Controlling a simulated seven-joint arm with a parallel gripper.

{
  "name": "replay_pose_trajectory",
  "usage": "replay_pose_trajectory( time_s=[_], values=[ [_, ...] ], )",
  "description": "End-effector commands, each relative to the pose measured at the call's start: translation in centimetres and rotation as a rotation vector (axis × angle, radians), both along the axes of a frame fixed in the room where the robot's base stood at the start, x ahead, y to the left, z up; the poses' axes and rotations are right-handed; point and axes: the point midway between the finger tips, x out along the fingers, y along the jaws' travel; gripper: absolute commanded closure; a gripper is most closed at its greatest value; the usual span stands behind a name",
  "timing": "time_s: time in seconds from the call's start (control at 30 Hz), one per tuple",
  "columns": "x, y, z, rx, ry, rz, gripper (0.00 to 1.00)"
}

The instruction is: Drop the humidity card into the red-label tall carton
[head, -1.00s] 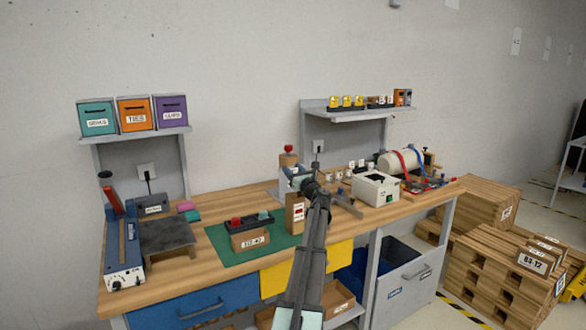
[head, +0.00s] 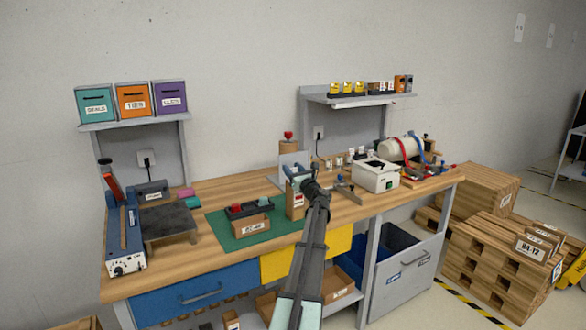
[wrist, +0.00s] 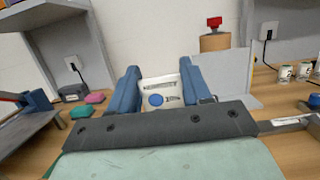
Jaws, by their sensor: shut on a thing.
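The humidity card (wrist: 158,93) is white with a blue round spot and shows in the wrist view between the two blue fingers. My gripper (wrist: 158,78) is shut on it. In the head view my gripper (head: 290,170) is just above the red-label tall carton (head: 296,212), a narrow brown box standing at the right end of the green mat. The red label shows on its front. My arm and gripper hide the carton's top, and its opening does not show in the wrist view. The card is too small to make out in the head view.
A low brown box (head: 251,226) and a dark tray with red items (head: 248,210) are on the green mat (head: 222,229), left of the carton. A grey upright panel (head: 285,180) and a red-topped brown cylinder (head: 289,147) are behind my gripper. A white machine (head: 375,177) stands to the right.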

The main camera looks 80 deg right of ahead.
Motion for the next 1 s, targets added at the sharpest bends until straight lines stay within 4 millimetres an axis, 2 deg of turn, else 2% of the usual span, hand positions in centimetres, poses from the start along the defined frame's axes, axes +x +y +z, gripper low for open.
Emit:
replay_pose_trajectory(
  time_s=[0.37, 0.4, 0.6, 0.7, 1.0],
  values=[
    [-0.01, 0.01, -0.14, 0.000, 0.000, 0.000, 0.80],
    [-0.01, 0.01, -0.14, 0.000, 0.000, 0.000, 0.49],
    [0.00, 0.00, -0.12, 0.000, 0.000, 0.000, 0.30],
    [0.00, 0.00, -0.12, 0.000, 0.000, 0.000, 0.22],
    [-0.21, 0.25, -0.19, 0.000, 0.000, 0.000, 0.22]
  ],
)
